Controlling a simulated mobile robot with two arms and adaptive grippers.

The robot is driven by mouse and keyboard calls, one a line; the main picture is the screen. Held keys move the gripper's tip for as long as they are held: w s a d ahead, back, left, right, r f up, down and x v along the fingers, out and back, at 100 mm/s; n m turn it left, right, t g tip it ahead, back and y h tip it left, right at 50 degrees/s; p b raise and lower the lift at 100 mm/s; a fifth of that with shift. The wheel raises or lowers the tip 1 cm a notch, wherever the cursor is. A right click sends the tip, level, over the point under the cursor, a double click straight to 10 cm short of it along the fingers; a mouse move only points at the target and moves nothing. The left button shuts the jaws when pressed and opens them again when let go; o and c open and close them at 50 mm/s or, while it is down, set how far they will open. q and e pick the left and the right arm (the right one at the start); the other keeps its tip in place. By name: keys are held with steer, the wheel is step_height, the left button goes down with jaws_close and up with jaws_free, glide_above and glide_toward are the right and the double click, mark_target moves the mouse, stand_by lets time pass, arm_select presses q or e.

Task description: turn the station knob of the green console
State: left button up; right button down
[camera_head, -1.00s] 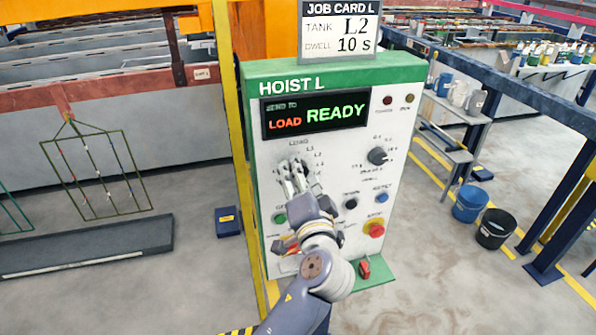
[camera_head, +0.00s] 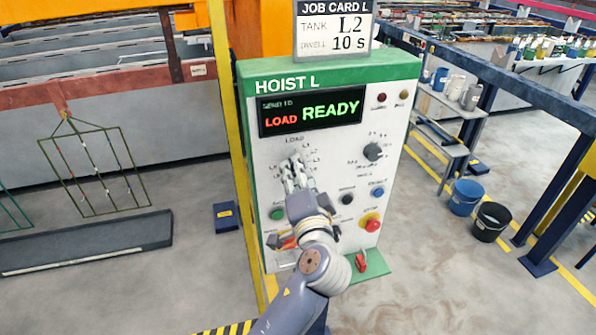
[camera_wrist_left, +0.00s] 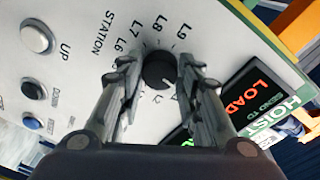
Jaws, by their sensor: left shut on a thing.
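The green console (camera_head: 330,68) stands upright, with a white front panel and a green top band reading HOIST L. Its display (camera_head: 310,111) reads SEND TO LOAD and READY. My left gripper (camera_head: 293,168) is at the station dial on the panel's left side and hides most of it in the head view. In the left wrist view the black station knob (camera_wrist_left: 159,71) sits between the fingertips of my left gripper (camera_wrist_left: 157,78), which is shut on it. Labels L6 to L9 ring the knob. My right gripper is not in view.
A second black knob (camera_head: 373,152) is at the panel's right, above a red stop button (camera_head: 371,222) on yellow. A green button (camera_head: 277,214) is at the lower left. A job card (camera_head: 335,28) above reads TANK L2, DWELL 10 s. A yellow post stands left of the console.

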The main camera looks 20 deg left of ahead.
arm_select(q)
steer(key=shift+r+m+g+y+p, duration=0.1)
steer(key=shift+m+g+y+p, duration=0.1)
steer(key=shift+m+p, duration=1.25)
steer(key=shift+r+m+g+y+p, duration=0.15)
steer(key=shift+m+p, duration=0.75)
steer(key=shift+m, duration=1)
steer(key=shift+r+m+g+y+p, duration=0.1)
steer(key=shift+m+g+p, duration=0.15)
steer(key=shift+m+p, duration=1.2)
steer(key=shift+m, duration=0.3)
steer(key=o, duration=1.1)
steer(key=shift+w, duration=0.1)
steer(key=shift+c, duration=0.2)
steer(key=shift+f, duration=0.15)
steer(key=v, duration=1.2)
